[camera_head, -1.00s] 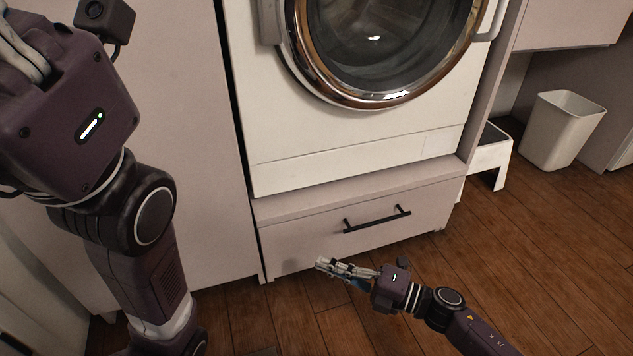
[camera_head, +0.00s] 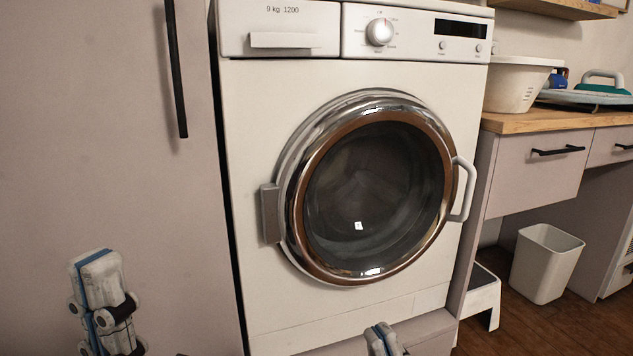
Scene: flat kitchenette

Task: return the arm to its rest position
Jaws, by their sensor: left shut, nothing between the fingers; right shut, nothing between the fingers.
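My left gripper (camera_head: 102,300) is at the lower left, in front of the tall pale cabinet. Its fingers are together and point up, with nothing between them. My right gripper (camera_head: 382,338) shows only its fingertips at the bottom edge, below the washing machine door. Its fingertips are together and empty. Both arms behind the grippers are below the picture and hidden.
The white washing machine (camera_head: 275,110) stands in the middle with its round door (camera_head: 370,275) closed. A tall cabinet (camera_head: 80,150) stands on the left. A counter (camera_head: 560,120) with a white basket (camera_head: 515,85), a white bin (camera_head: 545,262) and a step stool (camera_head: 481,293) are on the right.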

